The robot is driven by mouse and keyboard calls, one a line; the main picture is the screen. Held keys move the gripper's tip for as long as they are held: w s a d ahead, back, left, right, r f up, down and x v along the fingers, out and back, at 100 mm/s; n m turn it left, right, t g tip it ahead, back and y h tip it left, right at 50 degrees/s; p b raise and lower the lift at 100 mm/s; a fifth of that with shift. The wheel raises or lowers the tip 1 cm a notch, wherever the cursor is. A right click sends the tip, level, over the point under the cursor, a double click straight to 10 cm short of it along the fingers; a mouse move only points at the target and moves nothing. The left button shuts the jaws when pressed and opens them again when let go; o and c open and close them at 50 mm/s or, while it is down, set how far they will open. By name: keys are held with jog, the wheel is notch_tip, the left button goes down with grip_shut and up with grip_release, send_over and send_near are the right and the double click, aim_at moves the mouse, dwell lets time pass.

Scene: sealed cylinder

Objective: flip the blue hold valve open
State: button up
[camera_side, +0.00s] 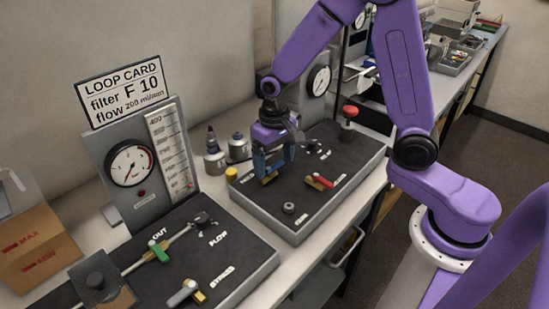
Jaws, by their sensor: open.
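My gripper (273,163) hangs over the left part of the farther black panel (300,205), with its jaws open and pointing down. A brass valve body (270,179) shows right below the fingertips. Blue shows at the fingers, and I cannot tell how much of it is the hold valve's handle and how much is gripper. The handle's angle is hidden, and I cannot tell whether the fingers touch it. The label beside it is partly covered.
On the same panel are a red-handled valve (319,181), a red knob (349,113) and a dark round fitting (289,208). The nearer panel has a green valve (159,251) and a grey-handled valve (184,293). Gauges and the loop card (125,91) stand behind.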

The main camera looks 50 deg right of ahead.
aim_at(274, 165)
jog(key=c, duration=1.1)
jog(key=shift+o, duration=0.2)
jog(key=shift+w+n, duration=0.15)
jog(key=shift+n, duration=0.55)
jog(key=o, duration=1.1)
jog(key=shift+c, duration=0.2)
notch_tip(274, 165, up, 18)
jog(key=shift+f, duration=0.25)
